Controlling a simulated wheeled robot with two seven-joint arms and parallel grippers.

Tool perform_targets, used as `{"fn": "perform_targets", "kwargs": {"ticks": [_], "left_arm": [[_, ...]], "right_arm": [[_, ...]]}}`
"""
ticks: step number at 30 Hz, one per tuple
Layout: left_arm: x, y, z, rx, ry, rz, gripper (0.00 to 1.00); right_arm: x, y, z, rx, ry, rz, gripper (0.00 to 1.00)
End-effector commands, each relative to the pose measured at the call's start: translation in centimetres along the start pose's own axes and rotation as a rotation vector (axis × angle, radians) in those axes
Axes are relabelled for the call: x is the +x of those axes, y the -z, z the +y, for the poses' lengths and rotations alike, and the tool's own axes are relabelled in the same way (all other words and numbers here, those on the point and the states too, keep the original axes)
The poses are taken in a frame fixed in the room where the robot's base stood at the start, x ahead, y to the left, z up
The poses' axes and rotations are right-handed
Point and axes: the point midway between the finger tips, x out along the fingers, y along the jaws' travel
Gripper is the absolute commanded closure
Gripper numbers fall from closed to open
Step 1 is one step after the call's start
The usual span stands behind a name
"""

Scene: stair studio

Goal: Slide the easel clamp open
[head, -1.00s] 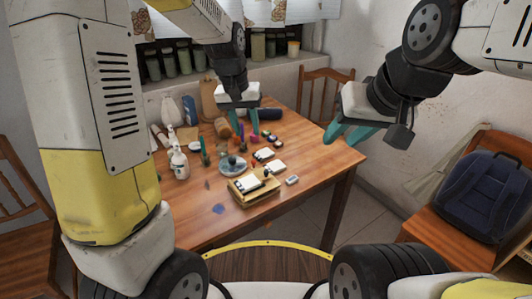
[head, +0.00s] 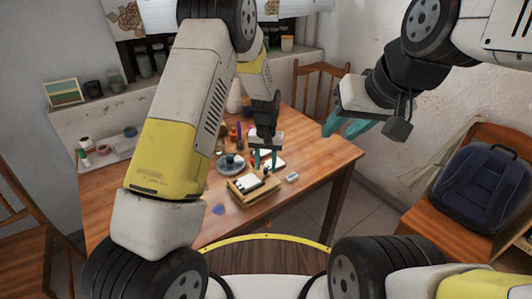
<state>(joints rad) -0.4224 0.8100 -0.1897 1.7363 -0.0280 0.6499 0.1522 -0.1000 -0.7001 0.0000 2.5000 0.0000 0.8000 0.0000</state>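A small wooden easel box (head: 256,198) lies on the table near its front edge, with a white pad (head: 247,183) on top. A small dark piece (head: 266,171) stands at its back right; I cannot tell whether this is the clamp. My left gripper (head: 265,161) points down just above the back right of the box, close to that piece. Its teal fingers are apart, and I see nothing held; contact is too small to tell. My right gripper (head: 347,126) is open and empty, in the air right of the table.
The wooden table (head: 310,157) also holds a grey round dish (head: 230,164), a small white block (head: 292,177) and a blue patch (head: 219,209). Several bottles and pens stand behind. Chairs stand around; one at right carries a dark blue backpack (head: 485,190).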

Motion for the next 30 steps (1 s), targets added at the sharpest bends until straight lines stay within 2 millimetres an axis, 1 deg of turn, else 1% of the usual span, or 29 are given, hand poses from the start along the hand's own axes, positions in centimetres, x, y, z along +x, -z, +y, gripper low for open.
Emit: {"fn": "perform_targets", "kwargs": {"ticks": [1,4,12,14,18,19,30], "left_arm": [[0.58,-0.07,0.00,0.000,0.000,-0.003,0.61],[1.12,-0.03,0.01,0.000,0.000,-0.001,0.61],[1.28,-0.03,0.00,-0.001,-0.001,0.000,0.61],[1.28,-0.03,0.00,-0.001,-0.001,0.000,0.71],[1.27,-0.03,0.00,-0.001,-0.001,0.000,0.99],[1.27,-0.03,0.00,-0.001,-0.001,0.000,1.00],[1.25,-0.04,0.00,-0.001,-0.001,0.000,1.00]], "right_arm": [[0.00,0.00,0.00,0.000,0.000,0.000,0.64],[0.00,0.00,0.00,0.000,0.000,0.000,0.64],[0.00,0.00,0.00,0.000,0.000,0.000,0.64],[0.00,0.00,0.00,0.000,0.000,0.000,0.64],[0.00,0.00,0.00,0.000,0.000,0.000,0.64],[0.00,0.00,0.00,0.000,0.000,0.000,0.64],[0.00,0.00,0.00,0.000,0.000,0.000,0.64]]}}
